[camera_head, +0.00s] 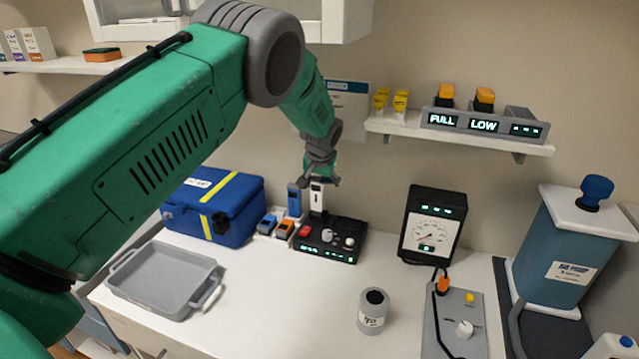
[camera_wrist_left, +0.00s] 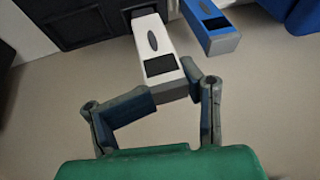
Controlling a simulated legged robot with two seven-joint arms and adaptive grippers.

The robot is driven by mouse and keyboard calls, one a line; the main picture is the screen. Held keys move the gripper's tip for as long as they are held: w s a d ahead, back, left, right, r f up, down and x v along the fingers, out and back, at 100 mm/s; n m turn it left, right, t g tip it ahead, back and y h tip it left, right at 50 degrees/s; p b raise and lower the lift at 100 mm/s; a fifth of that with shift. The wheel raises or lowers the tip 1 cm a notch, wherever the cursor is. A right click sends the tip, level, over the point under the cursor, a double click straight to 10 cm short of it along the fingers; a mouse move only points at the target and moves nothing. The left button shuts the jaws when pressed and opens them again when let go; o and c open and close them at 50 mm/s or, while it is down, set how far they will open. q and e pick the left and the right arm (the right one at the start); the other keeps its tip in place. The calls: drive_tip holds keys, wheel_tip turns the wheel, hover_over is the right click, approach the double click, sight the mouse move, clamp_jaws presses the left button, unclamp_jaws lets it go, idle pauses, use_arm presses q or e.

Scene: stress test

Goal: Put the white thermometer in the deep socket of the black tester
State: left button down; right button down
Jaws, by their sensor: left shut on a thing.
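The white thermometer (camera_head: 317,197) stands upright at the back of the black tester (camera_head: 347,229), its lower end meeting the tester's top. In the left wrist view the white thermometer (camera_wrist_left: 152,35) has a dark display window, and its far end reaches the tester (camera_wrist_left: 75,20). My left gripper (camera_head: 319,181) is above the tester, shut on the thermometer's upper end. In the left wrist view its fingers (camera_wrist_left: 180,92) flank the thermometer's near end. I cannot tell how deep the thermometer sits in a socket. My right gripper is not in view.
A blue thermometer (camera_head: 294,200) stands just left of the white one. Blue and orange devices (camera_head: 276,227) sit beside the tester. A blue bag (camera_head: 232,208) and grey tray (camera_head: 160,262) lie left; a dial gauge (camera_head: 432,225) and grey cup (camera_head: 373,312) are right. The counter's front middle is clear.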

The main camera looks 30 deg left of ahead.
use_arm(q)
drive_tip(key=shift+f, duration=0.45)
idle(0.3)
drive_tip(key=c, duration=0.5)
unclamp_jaws()
drive_tip(key=shift+c, duration=0.2)
drive_tip(key=v, duration=0.7)
drive_tip(key=shift+r, duration=0.25)
drive_tip(key=shift+f, duration=0.1)
